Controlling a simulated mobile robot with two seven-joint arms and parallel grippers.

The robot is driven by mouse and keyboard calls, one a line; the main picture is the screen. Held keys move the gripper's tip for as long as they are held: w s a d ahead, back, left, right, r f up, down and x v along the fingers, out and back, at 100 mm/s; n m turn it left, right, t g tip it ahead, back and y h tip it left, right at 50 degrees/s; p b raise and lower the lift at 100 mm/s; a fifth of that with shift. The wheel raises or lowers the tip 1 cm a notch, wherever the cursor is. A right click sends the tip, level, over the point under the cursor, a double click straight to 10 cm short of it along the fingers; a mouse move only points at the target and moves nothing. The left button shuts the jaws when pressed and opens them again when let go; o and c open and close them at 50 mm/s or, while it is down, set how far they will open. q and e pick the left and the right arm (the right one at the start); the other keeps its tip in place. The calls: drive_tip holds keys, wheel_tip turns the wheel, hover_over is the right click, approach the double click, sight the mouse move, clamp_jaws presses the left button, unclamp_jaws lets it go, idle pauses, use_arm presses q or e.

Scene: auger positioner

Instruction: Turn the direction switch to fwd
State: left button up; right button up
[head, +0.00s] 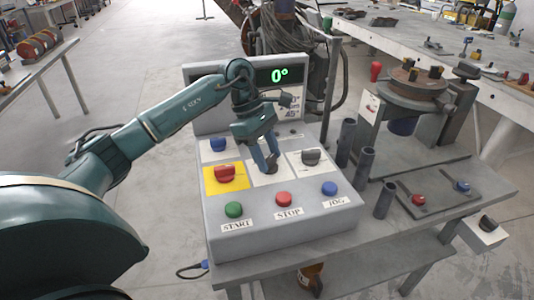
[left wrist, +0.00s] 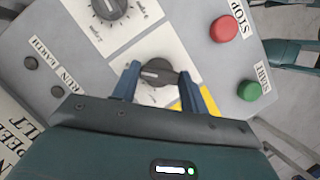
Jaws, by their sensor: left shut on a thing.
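A grey control panel (head: 240,246) stands on a table in front of me. A dark rotary switch (head: 271,170) is on the white plate in the middle of its face. My left gripper (head: 266,164) reaches down and is shut on this switch. In the left wrist view the switch (left wrist: 157,72) sits between the two fingers, with its pale mark pointing left. The lettering on its plate is partly hidden, so I cannot read its positions. My right gripper is not in view.
Close by are a red switch (head: 225,173) on yellow and another dark switch (head: 311,157). Green (head: 234,209), red (head: 284,199) and blue (head: 329,188) buttons line the front. A display (head: 279,75) reads 0°. Upright dark tubes (head: 364,164) stand to the right.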

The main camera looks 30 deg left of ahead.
use_arm(q)
drive_tip(key=o, duration=1)
drive_tip(key=v, duration=1.3)
